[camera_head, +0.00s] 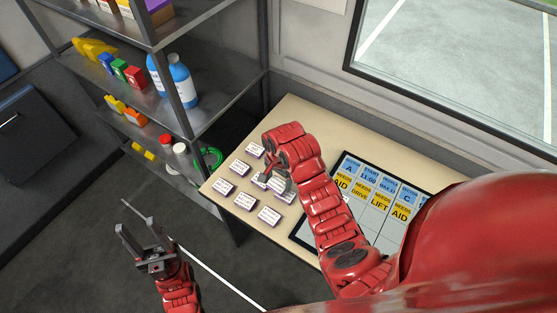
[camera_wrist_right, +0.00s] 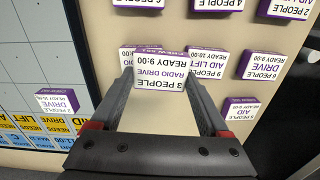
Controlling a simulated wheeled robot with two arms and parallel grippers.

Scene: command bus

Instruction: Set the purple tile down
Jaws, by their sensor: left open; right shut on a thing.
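My right gripper (camera_wrist_right: 160,90) is shut on a white-faced tile with purple edges (camera_wrist_right: 160,72), printed "3 PEOPLE, READY 9:00, RADIO DRIVE". In the head view my right gripper (camera_head: 274,178) is over the table's tile group, and its hand partly hides the tiles there. The held tile overlaps other tiles in the wrist view; I cannot tell its height above the table. Similar purple-edged tiles (camera_head: 269,216) lie in rows on the table. Another (camera_wrist_right: 57,101) lies at the edge of the gridded board (camera_wrist_right: 35,50). My left gripper (camera_head: 143,243) is open and empty, away from the table.
The beige table (camera_head: 300,112) carries the black-framed board (camera_head: 348,165) with blue and yellow labels, partly hidden by my right arm. A metal shelf (camera_head: 215,105) with blue bottles (camera_head: 183,80) and coloured blocks stands at the left. A window is behind.

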